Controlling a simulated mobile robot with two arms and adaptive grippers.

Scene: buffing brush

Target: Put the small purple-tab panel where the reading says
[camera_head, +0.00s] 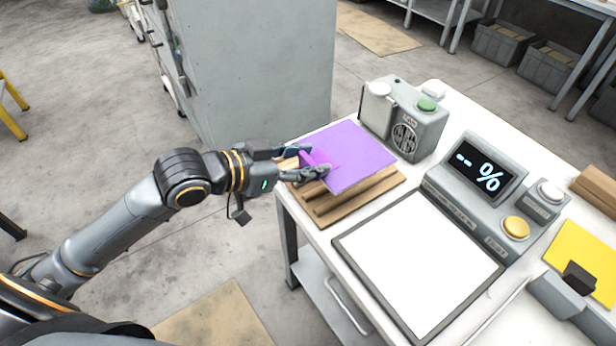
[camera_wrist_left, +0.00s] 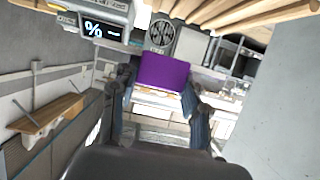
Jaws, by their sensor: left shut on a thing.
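The purple panel (camera_head: 352,152) is a flat square with a purple tab on its left edge. My left gripper (camera_head: 317,160) is shut on that tab. The panel lies level on or just above a wooden slatted stand (camera_head: 380,190); contact with the wood cannot be told. In the left wrist view the panel (camera_wrist_left: 163,73) shows between my two fingers. The reading display (camera_head: 485,172) shows "-- %", with no number. It also shows in the left wrist view (camera_wrist_left: 101,29). My right gripper is not in view.
A white pad with a dark frame (camera_head: 343,238) lies in front of the display. A grey box with a fan grille (camera_head: 403,130) stands behind the stand. A yellow button (camera_head: 515,227) is beside the display. A yellow panel (camera_head: 590,250) lies at the right. A grey cabinet (camera_head: 255,75) stands behind my arm.

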